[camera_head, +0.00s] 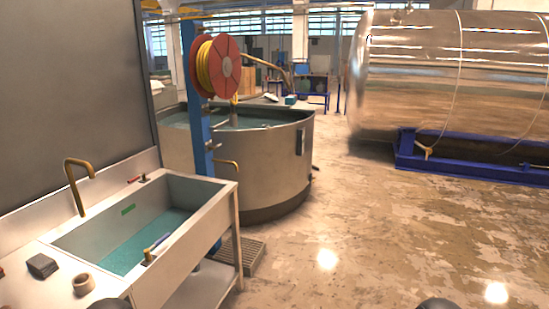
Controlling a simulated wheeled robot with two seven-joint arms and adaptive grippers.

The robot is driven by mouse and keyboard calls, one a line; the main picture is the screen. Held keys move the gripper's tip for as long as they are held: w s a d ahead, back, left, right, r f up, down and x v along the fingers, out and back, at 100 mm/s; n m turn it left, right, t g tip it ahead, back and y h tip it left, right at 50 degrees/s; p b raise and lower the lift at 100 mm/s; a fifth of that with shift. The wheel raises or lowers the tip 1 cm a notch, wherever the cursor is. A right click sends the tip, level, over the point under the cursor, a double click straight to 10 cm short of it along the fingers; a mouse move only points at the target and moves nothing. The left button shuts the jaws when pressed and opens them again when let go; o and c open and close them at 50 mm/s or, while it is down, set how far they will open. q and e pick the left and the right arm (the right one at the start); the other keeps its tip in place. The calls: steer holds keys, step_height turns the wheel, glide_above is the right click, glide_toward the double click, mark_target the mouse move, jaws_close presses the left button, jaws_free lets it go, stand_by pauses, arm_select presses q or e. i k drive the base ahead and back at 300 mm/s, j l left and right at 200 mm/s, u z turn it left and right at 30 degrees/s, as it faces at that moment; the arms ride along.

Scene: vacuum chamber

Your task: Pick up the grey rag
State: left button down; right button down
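A small dark grey folded piece (42,266), which looks like the grey rag, lies on the pale counter (20,292) at the lower left, left of the sink. It is fully in view and nothing touches it from above. Two dark rounded parts of mine show at the bottom edge, one at the lower left and one right of centre. No gripper fingers can be made out.
A tan ring (83,284) lies right of the grey piece. The sink (195,196) holds teal liquid; a brass tap (78,185) rises behind it. A large round tank (262,160) stands beyond.

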mark_target(43, 265)
steer(key=u, duration=1.65)
steer(key=i+j+z, duration=0.25)
steer(key=z, duration=0.2)
steer(key=i+j+z, duration=0.25)
steer(key=z, duration=0.2)
steer(key=i+j+z, duration=0.15)
steer(key=j+z, duration=0.3)
